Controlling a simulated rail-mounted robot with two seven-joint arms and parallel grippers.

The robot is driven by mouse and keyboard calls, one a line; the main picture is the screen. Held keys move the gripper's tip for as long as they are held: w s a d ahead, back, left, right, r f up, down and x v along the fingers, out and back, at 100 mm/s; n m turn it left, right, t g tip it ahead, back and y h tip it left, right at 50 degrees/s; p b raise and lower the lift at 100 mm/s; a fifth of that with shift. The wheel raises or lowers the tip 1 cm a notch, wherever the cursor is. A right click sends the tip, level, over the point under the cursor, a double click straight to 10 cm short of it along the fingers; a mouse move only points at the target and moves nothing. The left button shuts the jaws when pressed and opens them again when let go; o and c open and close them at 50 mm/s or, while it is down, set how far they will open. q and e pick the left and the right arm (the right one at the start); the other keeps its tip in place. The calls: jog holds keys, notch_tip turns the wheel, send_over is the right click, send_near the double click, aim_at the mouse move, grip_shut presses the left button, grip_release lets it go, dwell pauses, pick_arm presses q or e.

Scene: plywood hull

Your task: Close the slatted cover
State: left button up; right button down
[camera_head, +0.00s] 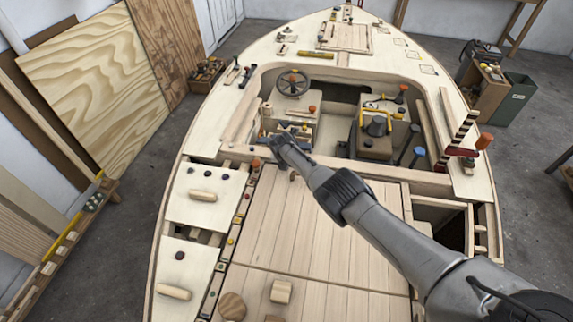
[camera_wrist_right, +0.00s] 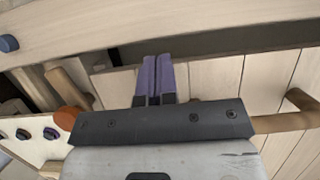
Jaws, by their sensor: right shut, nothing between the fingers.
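The slatted cover (camera_head: 290,225) appears to be the pale plank panel in the middle of the hull, lying flat. Its planks (camera_wrist_right: 240,78) also fill the right side of the wrist view, beside a rounded wooden bar (camera_wrist_right: 285,118). A dark gap (camera_wrist_right: 275,38) runs between the plank ends and a pale beam (camera_wrist_right: 200,20). My right gripper (camera_head: 278,143) reaches in from the right, over the far edge of the planks. Its two purple fingers (camera_wrist_right: 158,68) are pressed together and empty, at the plank ends by the gap. Whether they touch the wood is unclear. My left gripper is out of view.
A cockpit with a steering wheel (camera_head: 292,82) and a grey-topped box (camera_head: 376,135) lies beyond the planks. A dark open compartment (camera_head: 437,218) is to the right. A panel with a wooden handle (camera_head: 203,195) is at left. An orange knob (camera_wrist_right: 66,118) sits beside the fingers.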

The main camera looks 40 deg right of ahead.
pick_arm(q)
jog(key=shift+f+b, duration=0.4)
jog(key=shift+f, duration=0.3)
pick_arm(e)
jog(key=shift+s+d+f, duration=0.1)
jog(key=shift+s+f, duration=0.1)
jog(key=shift+f, duration=0.65)
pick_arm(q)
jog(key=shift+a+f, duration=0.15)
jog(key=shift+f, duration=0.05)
pick_arm(e)
jog(key=shift+f, duration=0.25)
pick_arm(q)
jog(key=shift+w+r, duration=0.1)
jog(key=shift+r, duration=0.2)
pick_arm(e)
jog(key=shift+w+r, duration=0.15)
jog(key=shift+r, duration=0.2)
pick_arm(q)
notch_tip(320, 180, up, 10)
jog(key=p, duration=1)
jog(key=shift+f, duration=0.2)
pick_arm(e)
notch_tip(320, 180, up, 16)
jog(key=w, duration=0.1)
jog(key=shift+f, duration=0.25)
